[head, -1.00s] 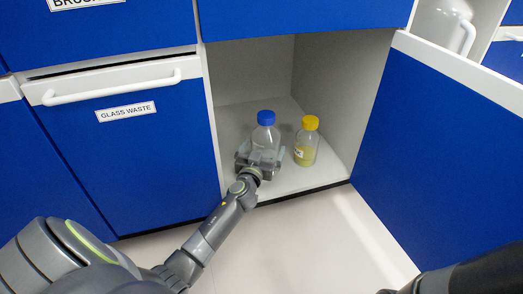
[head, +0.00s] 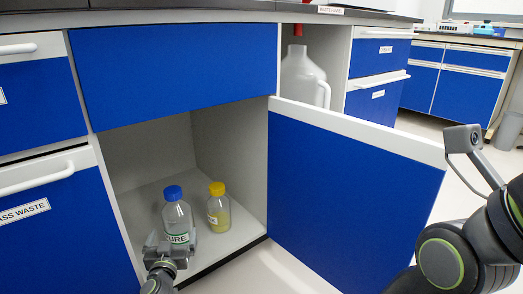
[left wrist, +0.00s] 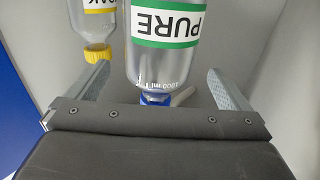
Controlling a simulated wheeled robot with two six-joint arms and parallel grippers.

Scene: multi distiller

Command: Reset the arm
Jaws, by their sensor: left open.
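A clear bottle with a blue cap (head: 175,213) and a green-edged "PURE" label stands upright inside the open cabinet (head: 150,150). My left gripper (head: 170,248) is at its near side, low by the label. In the left wrist view the bottle appears upside down (left wrist: 163,65), between the two spread fingers of the left gripper (left wrist: 156,75), with gaps on both sides. A yellow-capped bottle (head: 218,210) with yellow liquid stands just right of it; its cap shows at the left in the wrist view (left wrist: 97,54). My right arm shows at the right edge; its fingers are not seen.
The open blue door (head: 345,200) stands to the right of the cabinet opening. A "GLASS WASTE" drawer front (head: 40,225) is on the left. A white jug (head: 303,78) stands in the gap behind the door. Floor is visible at the right.

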